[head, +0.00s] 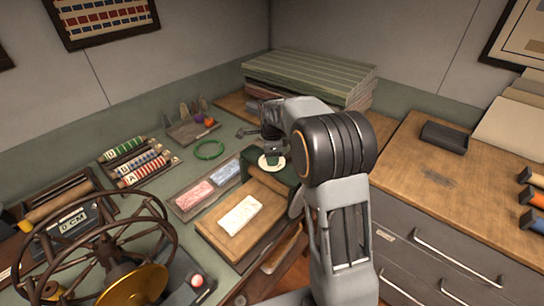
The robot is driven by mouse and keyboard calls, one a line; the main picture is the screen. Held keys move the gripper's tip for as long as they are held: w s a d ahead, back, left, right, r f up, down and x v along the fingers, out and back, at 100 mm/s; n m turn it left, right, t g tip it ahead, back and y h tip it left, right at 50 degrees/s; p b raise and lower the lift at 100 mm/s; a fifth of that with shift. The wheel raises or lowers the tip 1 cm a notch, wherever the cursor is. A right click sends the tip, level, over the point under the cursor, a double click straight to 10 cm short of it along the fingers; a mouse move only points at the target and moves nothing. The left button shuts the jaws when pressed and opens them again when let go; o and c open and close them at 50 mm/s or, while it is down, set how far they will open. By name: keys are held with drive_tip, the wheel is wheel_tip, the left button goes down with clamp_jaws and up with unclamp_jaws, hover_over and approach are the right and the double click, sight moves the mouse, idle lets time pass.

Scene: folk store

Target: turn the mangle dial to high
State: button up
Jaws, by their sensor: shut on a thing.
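The mangle (247,168) is a dark green machine with a wooden roller (268,184) at the front, in the middle of the head view. A pale round dial plate (264,163) shows on its top. My gripper (273,152) points down over this plate and is shut on the dial's knob. The knob is mostly hidden by the jaws, and the marks on the plate are too small to read, so I cannot tell its setting. My arm hides the mangle's right side.
A white folded cloth (240,214) lies on a wooden board in front of the mangle. Red and blue slabs (196,194) lie in a tray to its left. A wheeled winder (95,235) stands at the left. Stacked striped cloth (310,72) is behind my arm.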

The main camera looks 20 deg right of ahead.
drive_tip(key=m, duration=0.5)
drive_tip(key=shift+m, duration=0.3)
drive_tip(key=m+b, duration=0.1)
drive_tip(key=m, duration=0.4)
drive_tip(key=shift+w+r, duration=0.1)
drive_tip(key=shift+m, duration=0.5)
drive_tip(key=o, duration=0.9)
drive_tip(key=shift+o, duration=0.2)
wheel_tip(320, 180, up, 14)
drive_tip(key=shift+s+a, duration=0.2)
drive_tip(key=shift+a, duration=0.05)
